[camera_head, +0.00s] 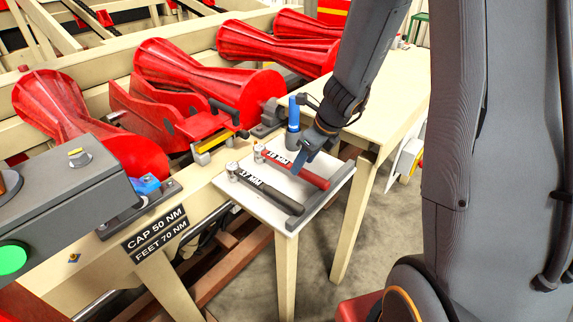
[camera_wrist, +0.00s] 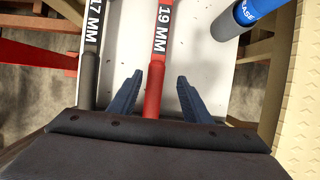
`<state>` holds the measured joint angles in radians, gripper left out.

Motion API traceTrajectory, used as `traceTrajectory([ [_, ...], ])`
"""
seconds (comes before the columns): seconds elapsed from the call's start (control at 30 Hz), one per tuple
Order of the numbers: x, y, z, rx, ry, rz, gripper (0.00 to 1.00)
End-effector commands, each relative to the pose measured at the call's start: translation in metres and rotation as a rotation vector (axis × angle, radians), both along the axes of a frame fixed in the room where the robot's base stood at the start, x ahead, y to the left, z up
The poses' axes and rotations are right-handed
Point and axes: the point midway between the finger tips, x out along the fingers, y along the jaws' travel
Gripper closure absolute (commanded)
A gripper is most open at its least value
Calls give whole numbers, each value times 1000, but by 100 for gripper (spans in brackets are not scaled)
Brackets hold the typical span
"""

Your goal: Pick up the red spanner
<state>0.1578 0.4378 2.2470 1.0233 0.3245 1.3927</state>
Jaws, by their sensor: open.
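The red spanner (camera_head: 313,179) lies on a small white-topped stand (camera_head: 262,205), its metal head toward the machine. It is marked 19 MM in the wrist view (camera_wrist: 153,100). A grey spanner (camera_head: 284,203), marked 17 MM in the wrist view (camera_wrist: 90,65), lies beside it, nearer the front. My gripper (camera_head: 303,158) is above the stand near the red spanner. In the wrist view my open gripper (camera_wrist: 160,80) has one finger on each side of the red handle, with gaps on both sides. Height above the handle is hard to tell.
A blue cylindrical tool (camera_head: 293,113) stands upright at the stand's back edge, close to my gripper; it shows in the wrist view (camera_wrist: 238,18). A pale bench (camera_head: 390,120) is to the right. Large red spools (camera_head: 205,75) line the machine behind.

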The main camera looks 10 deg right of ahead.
Motion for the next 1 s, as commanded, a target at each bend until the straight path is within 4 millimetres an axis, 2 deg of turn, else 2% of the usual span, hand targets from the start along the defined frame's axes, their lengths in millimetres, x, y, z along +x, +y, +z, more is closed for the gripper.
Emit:
traceTrajectory([
  [0.3, 7, 13, -40, -1, 2, -1, 56],
  [0.43, 10, 14, -46, -1, 0, -3, 56],
  [0.67, 10, 14, -46, -1, -1, -4, 56],
  [0.9, 10, 14, -46, -1, -1, -4, 96],
  [0.93, 10, 14, -46, -1, 0, -4, 100],
  [1.0, 10, 14, -46, -1, 0, -4, 100],
])
